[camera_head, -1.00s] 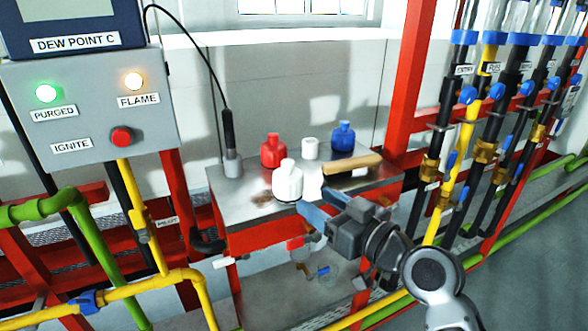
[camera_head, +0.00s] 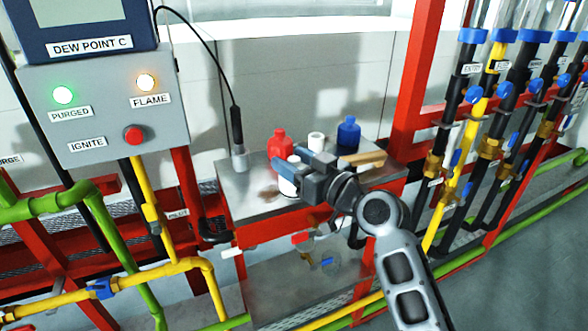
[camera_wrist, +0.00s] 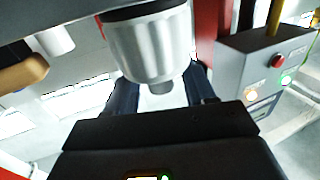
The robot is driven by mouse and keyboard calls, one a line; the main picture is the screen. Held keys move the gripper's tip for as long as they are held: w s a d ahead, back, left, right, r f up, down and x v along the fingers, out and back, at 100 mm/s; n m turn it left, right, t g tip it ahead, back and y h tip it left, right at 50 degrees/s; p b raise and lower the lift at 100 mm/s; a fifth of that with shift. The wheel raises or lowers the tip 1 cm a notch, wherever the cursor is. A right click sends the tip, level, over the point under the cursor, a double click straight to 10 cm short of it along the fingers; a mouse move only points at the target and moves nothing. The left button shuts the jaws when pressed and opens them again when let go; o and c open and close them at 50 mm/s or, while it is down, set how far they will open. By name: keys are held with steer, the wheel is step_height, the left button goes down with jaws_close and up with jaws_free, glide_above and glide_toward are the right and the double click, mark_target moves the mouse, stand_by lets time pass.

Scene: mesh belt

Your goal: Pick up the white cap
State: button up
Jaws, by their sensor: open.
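A white bottle (camera_head: 288,187) with a narrow top stands on the metal bench (camera_head: 238,203), partly hidden by my gripper (camera_head: 286,157). In the wrist view the same bottle (camera_wrist: 153,48) appears upside down, with its small top (camera_wrist: 160,87) between my two open fingers (camera_wrist: 163,92). I cannot tell whether the fingers touch it. A plain white cylinder (camera_head: 316,141) stands farther back; it also shows in the wrist view (camera_wrist: 54,37). I cannot tell for certain which white piece is the cap.
A red bottle (camera_head: 280,143) stands just behind the white one, close to my fingers. A blue bottle (camera_head: 348,135) and a wooden-looking bar (camera_head: 362,161) are to the right. A black rod (camera_head: 237,128) in a holder stands at the left. The bench's front left is clear.

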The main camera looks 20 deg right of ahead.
jaws_close()
stand_by(0.5)
